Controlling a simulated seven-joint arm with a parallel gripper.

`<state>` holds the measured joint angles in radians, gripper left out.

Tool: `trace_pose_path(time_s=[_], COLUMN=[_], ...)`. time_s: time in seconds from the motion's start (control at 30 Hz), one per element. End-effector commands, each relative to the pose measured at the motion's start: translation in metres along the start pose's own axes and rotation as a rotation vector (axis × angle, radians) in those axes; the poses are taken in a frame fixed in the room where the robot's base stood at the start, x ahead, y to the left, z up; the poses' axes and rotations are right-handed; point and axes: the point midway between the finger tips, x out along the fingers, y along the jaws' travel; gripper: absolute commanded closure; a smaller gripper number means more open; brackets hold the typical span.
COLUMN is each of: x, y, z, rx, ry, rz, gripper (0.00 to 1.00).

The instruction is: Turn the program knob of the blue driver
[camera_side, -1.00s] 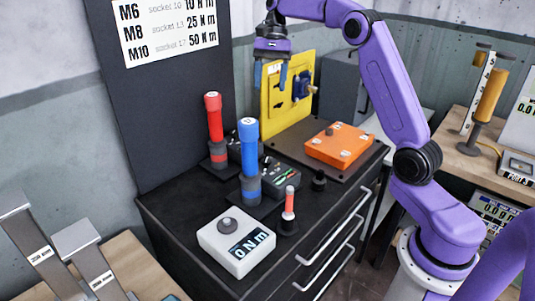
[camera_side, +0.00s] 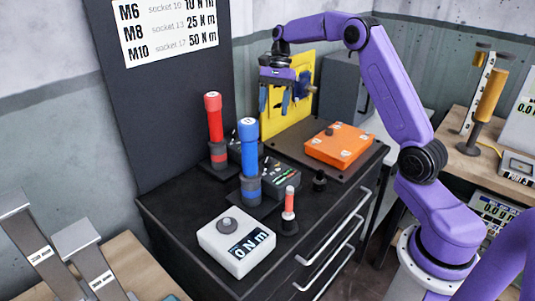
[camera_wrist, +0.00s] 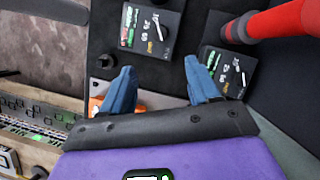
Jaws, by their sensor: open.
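The blue driver (camera_side: 248,150) stands upright in a dark holder in the side view. A dark control box (camera_side: 280,177) with small coloured marks sits beside it on the right. The wrist view shows two such boxes; the upper left one (camera_wrist: 150,28), apparently the blue driver's, has a knob (camera_wrist: 158,28) with a pale pointer. The blue driver itself is not clear in the wrist view. My gripper (camera_side: 276,107) points down, open and empty, above and behind the blue driver's box, apart from everything. Its blue fingers also show in the wrist view (camera_wrist: 158,68).
The red driver (camera_side: 214,120) stands left of the blue one, with its own box (camera_wrist: 228,68) near my right finger in the wrist view. A yellow panel (camera_side: 300,65) stands behind.

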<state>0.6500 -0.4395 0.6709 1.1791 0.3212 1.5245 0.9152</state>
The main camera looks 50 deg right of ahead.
Motion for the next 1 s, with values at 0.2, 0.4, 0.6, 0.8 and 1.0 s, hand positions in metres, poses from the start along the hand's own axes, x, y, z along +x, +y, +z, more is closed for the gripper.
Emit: trace_pose_path(time_s=[0.2, 0.4, 0.6, 0.8, 1.0], x=[0.042, 0.08, 0.115, 0.139, 0.148], y=[0.001, 0.001, 0.001, 0.001, 0.001], z=[0.0, 0.0, 0.0, 0.0, 0.0], rx=[0.0, 0.0, 0.0, 0.0, 0.0], ry=[-0.003, -0.002, -0.002, -0.001, 0.0], rz=[0.005, 0.005, 0.004, 0.002, 0.002], gripper=[0.39, 0.39, 0.39, 0.39, 0.39])
